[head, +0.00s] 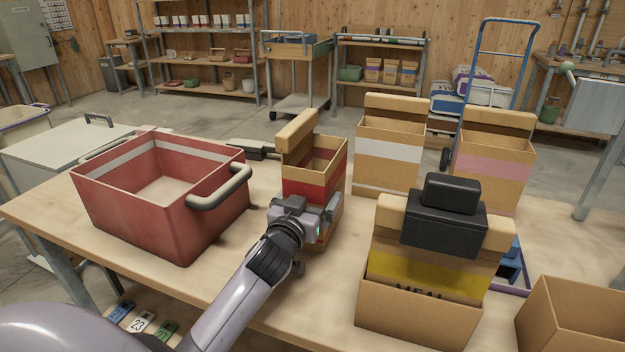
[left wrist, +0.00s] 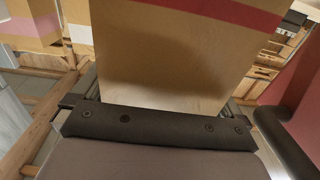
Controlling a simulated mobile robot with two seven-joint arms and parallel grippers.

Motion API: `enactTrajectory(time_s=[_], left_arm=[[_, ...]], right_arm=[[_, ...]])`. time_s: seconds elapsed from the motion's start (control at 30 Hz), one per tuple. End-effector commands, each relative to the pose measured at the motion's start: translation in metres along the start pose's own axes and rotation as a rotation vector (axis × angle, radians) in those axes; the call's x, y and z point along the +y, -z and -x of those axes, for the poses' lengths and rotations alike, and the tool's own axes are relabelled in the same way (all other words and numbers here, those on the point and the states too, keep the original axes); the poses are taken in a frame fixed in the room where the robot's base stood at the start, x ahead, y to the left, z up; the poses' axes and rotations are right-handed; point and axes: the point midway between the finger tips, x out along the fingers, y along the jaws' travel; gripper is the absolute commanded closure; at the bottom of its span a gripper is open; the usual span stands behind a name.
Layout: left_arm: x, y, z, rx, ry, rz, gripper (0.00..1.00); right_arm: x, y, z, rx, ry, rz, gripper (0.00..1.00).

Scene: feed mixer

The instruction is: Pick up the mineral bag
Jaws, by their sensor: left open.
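A tan paper bag with a red band (head: 312,190) stands upright and open-topped on the table, just right of the red crate. No label on it can be read, so I cannot tell whether it is the mineral bag. My left gripper (head: 308,218) is open at the bag's near side, low down. In the left wrist view the bag (left wrist: 165,65) fills the space before the palm, with the jaw parts to its left and right. The fingertips are hidden behind it.
A red crate (head: 130,203) with grey handles stands close left. Bags with white (head: 388,152), pink (head: 494,163) and yellow (head: 430,275) bands stand right. A black blocky thing (head: 443,222) shows at the yellow-banded bag. An open carton (head: 575,318) sits front right.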

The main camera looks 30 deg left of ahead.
Motion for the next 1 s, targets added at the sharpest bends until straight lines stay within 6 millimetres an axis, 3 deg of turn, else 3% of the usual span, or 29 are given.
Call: enactTrajectory(time_s=[0.37,0.6,0.67,1.0], left_arm=[[-0.0001,-0.0003,-0.0096,-0.001,0.0,0.001,0.0],[0.0,-0.0003,-0.0094,-0.001,0.0,0.001,0.75],[0.0003,0.0061,-0.0098,0.014,-0.002,0.0,0.9],[0.0002,0.0096,-0.0099,0.014,-0.002,0.0,0.9]], right_arm=[[-0.0002,-0.0002,-0.0005,0.0,0.001,0.001,0.12],[-0.0004,-0.0002,-0.0006,0.0,0.001,0.001,0.12],[-0.0004,0.0001,-0.0004,0.0,0.001,0.001,0.12],[-0.0004,0.001,0.0002,-0.001,0.001,0.001,0.12]])
